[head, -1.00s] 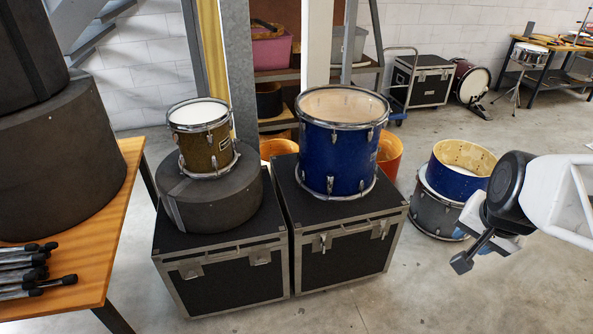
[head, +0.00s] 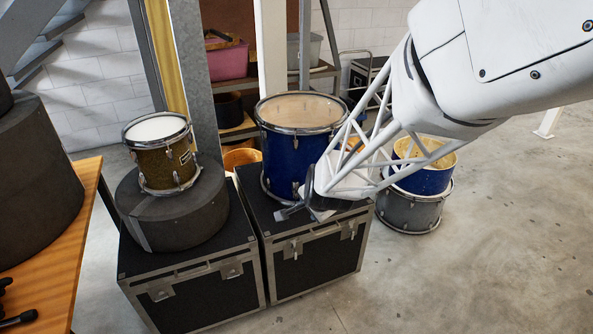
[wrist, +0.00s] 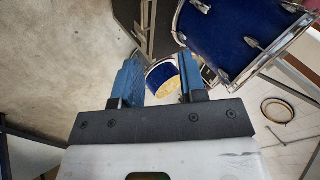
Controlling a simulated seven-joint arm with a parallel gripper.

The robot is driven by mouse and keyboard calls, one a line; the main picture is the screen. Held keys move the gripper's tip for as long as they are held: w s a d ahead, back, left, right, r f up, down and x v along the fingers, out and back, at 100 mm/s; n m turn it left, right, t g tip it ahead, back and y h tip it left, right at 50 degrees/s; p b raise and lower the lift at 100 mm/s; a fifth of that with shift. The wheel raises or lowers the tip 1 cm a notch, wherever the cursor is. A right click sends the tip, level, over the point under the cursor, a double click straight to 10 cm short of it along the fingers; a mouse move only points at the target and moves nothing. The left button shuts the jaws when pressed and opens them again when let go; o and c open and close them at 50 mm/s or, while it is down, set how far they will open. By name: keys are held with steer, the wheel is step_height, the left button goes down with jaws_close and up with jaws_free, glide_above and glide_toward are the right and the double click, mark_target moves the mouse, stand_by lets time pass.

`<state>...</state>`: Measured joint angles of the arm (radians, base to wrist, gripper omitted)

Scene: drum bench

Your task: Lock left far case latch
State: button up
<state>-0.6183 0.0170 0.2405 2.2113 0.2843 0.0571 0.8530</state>
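Two black cases with metal edges stand side by side, the left case (head: 200,300) and the right case (head: 318,270). The left case's front has a left latch (head: 160,291) and a right latch (head: 231,270). The right case's front has a left latch (head: 293,250) with a piece hanging down, and a right latch (head: 349,230). Whether each is locked is too small to tell. My gripper (head: 290,212) is above the right case's top front edge, before the blue drum, touching no latch. In the wrist view its fingers (wrist: 158,82) are apart and empty.
The blue drum (head: 282,155) stands on the right case, close behind my gripper. A gold drum (head: 158,160) on a round black case (head: 175,208) stands on the left case. A wooden table (head: 60,250) is at the left. The floor in front is clear.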

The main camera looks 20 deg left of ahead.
steer(key=s+a+f+m+t+y, duration=0.15)
steer(key=s+a+f, duration=0.25)
steer(key=a+f, duration=0.95)
steer(key=s+a+f+m+t+y, duration=0.15)
steer(key=s+a+f, duration=0.25)
steer(key=a+f, duration=1)
steer(key=n+t+y, duration=0.2)
steer(key=t+y, duration=0.2)
steer(key=y, duration=0.2)
glide_toward(162, 299)
steer(key=x, duration=0.2)
steer(key=shift+a, duration=0.2)
steer(key=shift+x, duration=3.85)
steer(key=shift+w, duration=0.1)
steer(key=shift+c, duration=0.4)
